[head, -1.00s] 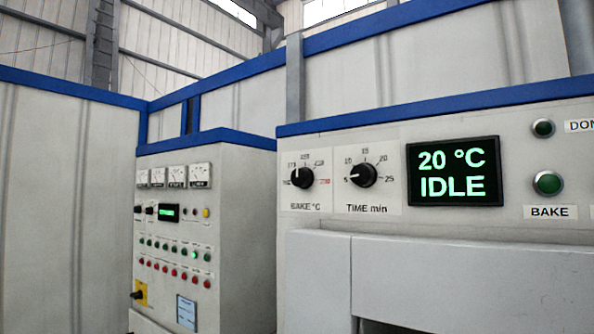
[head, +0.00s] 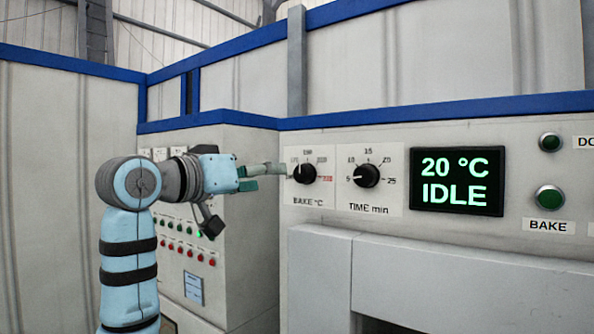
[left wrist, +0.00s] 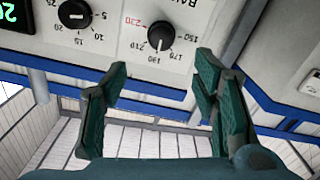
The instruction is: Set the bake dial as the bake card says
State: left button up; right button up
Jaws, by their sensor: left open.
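The bake dial (head: 304,173) is a round black knob on the white oven panel, with marks from 150 to a red 230. In the left wrist view the bake dial (left wrist: 161,37) shows upside down; its white pointer faces roughly the 190 mark. My left gripper (head: 268,176) is just left of the dial in the head view. In the left wrist view its two green fingers (left wrist: 160,68) are apart and empty, with the dial beyond the gap between them. My right gripper is out of view. I cannot make out a readable bake card.
A time dial (head: 367,176) sits right of the bake dial, its pointer near 5. The display (head: 456,181) reads 20 °C IDLE. A green BAKE button (head: 550,198) is farther right. A control cabinet (head: 245,240) stands behind my left arm, with a small unreadable placard (head: 193,288).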

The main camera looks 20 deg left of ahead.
aim_at(300, 173)
pick_arm(q)
jog(key=p+x, duration=0.4)
jog(key=x, duration=0.7)
jog(key=shift+r, duration=0.2)
jog(key=shift+w+f, duration=0.1)
jog(key=shift+w, duration=0.25)
jog(key=shift+f, duration=0.1)
jog(key=shift+w, duration=0.1)
jog(key=shift+c, duration=1.1)
jog(key=c, duration=0.9)
